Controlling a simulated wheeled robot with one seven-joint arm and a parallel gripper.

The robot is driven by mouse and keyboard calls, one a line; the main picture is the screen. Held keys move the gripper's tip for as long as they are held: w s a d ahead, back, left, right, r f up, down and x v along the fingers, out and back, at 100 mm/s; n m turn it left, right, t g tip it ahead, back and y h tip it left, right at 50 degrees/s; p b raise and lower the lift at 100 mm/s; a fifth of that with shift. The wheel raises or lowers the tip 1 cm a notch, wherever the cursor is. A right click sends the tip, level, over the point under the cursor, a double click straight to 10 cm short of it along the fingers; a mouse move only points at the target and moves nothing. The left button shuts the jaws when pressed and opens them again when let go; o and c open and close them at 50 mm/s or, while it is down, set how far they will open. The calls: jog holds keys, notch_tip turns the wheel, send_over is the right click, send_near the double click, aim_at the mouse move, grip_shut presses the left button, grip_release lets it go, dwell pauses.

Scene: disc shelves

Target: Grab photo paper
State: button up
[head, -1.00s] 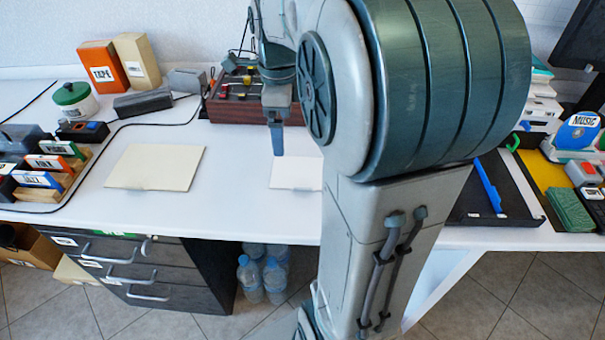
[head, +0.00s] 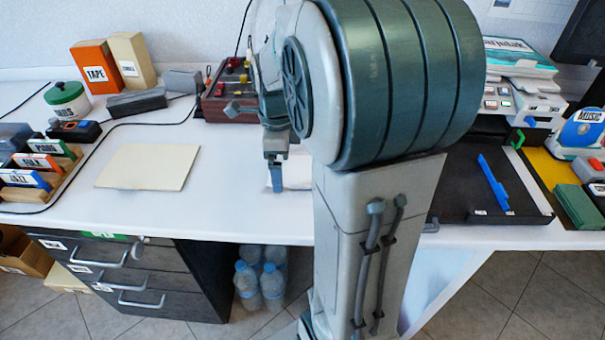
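A white sheet (head: 298,174) lies flat on the white desk, mostly hidden behind my arm. A larger cream sheet (head: 148,167) lies flat and uncovered to its left. No label is readable on either, so I cannot tell which is the photo paper. My gripper (head: 277,178) points down at the left part of the white sheet, its blue tip overlapping the sheet in view. I cannot tell whether it touches the sheet. The fingers show as one narrow shape, so the opening between them is hidden.
Labelled disc racks (head: 38,172) stand at the left. A red-brown box with knobs (head: 230,92) is behind my gripper. A black tray with a blue bar (head: 493,183) and a printer-like device (head: 520,100) are at the right. Desk around the cream sheet is clear.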

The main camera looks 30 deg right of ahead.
jog(key=shift+c, duration=0.3)
jog(key=c, duration=0.6)
jog(key=shift+r, duration=0.1)
jog(key=shift+c, duration=0.2)
